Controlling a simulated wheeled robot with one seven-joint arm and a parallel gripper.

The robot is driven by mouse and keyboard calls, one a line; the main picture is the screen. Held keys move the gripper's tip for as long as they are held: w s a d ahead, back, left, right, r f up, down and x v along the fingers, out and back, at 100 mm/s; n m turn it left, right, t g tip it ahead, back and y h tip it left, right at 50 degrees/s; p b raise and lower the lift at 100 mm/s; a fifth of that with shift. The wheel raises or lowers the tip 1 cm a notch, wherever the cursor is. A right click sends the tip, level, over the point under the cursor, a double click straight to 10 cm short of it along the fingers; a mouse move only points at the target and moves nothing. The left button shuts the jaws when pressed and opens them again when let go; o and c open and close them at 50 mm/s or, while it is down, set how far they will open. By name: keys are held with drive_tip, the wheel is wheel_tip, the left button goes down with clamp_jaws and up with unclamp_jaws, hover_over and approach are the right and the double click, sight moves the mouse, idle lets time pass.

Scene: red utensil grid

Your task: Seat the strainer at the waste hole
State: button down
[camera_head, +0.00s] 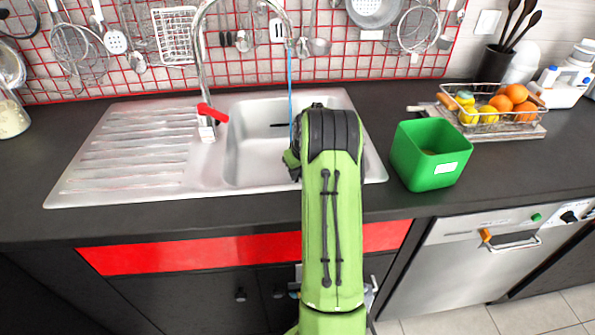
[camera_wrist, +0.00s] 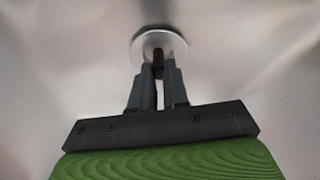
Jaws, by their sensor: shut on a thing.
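The strainer (camera_wrist: 176,37) is a pale round metal disc with a dark knob in the middle. In the wrist view it lies just past my fingertips. My gripper (camera_wrist: 158,73) is shut on the strainer's dark knob. The sink basin (camera_head: 250,160) is steel, and its smooth surface fills the wrist view behind the strainer. I cannot tell whether the strainer touches the basin floor. A dark, blurred patch shows just beyond the disc; I cannot clearly make out the waste hole. In the head view my arm hides the gripper, the strainer and part of the basin.
A tap (camera_head: 203,70) with a red handle arches over the basin, with a thin blue stream (camera_head: 290,85) beside my arm. A ribbed drainboard (camera_head: 135,150) lies left. A green bin (camera_head: 430,155) and a fruit basket (camera_head: 497,118) stand right.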

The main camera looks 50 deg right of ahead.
drive_tip(key=shift+f, duration=0.25)
drive_tip(key=c, duration=1.1)
unclamp_jaws()
drive_tip(key=shift+o, duration=0.2)
drive_tip(key=p+v, duration=0.4)
drive_tip(key=v, duration=1.1)
drive_tip(key=shift+r+p, duration=0.3)
drive_tip(key=shift+r, duration=0.05)
drive_tip(key=shift+s, duration=0.15)
